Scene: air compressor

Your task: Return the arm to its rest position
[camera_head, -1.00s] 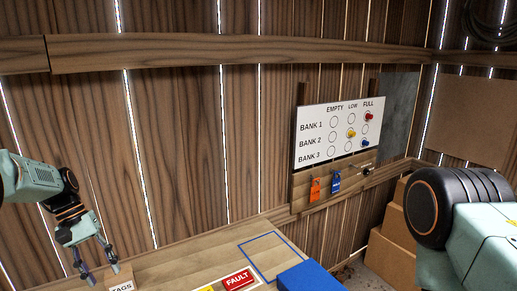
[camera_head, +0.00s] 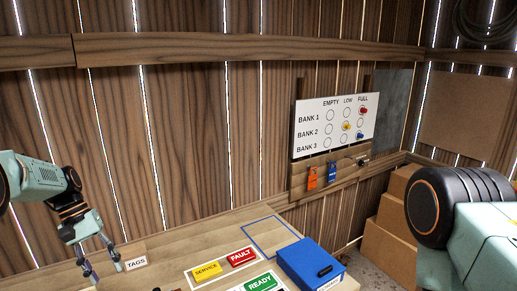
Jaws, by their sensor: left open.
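My left gripper (camera_head: 102,272) is at the lower left, pointing down over the left end of the bench (camera_head: 180,262), close to the "TAGS" label (camera_head: 136,263). Its two fingers are apart and I see nothing between them. My left arm comes in from the left edge. My right arm (camera_head: 455,215) shows as a large black and pale green link at the right edge; its gripper is out of view.
A blue box (camera_head: 312,262) stands at the bench's right, beside yellow "SERVICE" (camera_head: 206,271), red "FAULT" (camera_head: 242,257) and green "READY" (camera_head: 261,282) plates. A bank board (camera_head: 336,124) hangs on the wall above orange (camera_head: 312,177) and blue (camera_head: 332,172) tags. Cardboard boxes (camera_head: 390,238) stand at right.

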